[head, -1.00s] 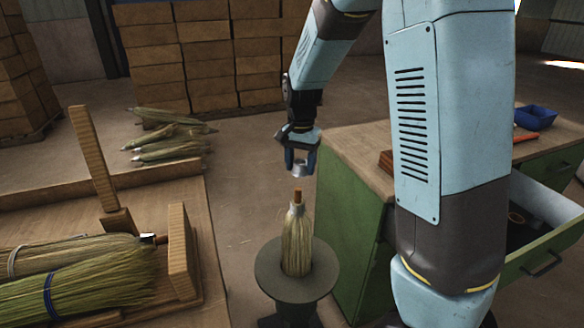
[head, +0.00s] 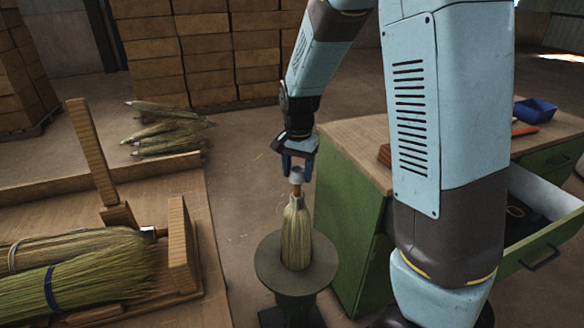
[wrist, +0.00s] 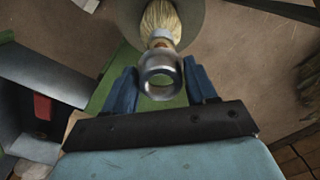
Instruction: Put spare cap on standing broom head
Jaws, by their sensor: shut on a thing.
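The standing broom head (head: 296,238) is a pale straw bundle, upright on a round dark stand (head: 270,272), with a short orange-brown stub at its top. My gripper (head: 298,170) is right above it, pointing down, its blue fingers shut on the spare cap (head: 296,177), a silvery metal ring. The cap is over the stub's top, with part of the stub showing below it; I cannot tell whether they touch. In the wrist view the cap (wrist: 160,75) sits between my fingers, and the broom head (wrist: 160,22) with its pale collar shows beyond it.
A green cabinet (head: 350,225) with an open drawer (head: 540,205) stands to the right, a blue bin (head: 535,111) on top. To the left, a wooden bench holds green broom heads (head: 85,275) and an upright board (head: 92,150). Stacked boxes (head: 205,50) are behind.

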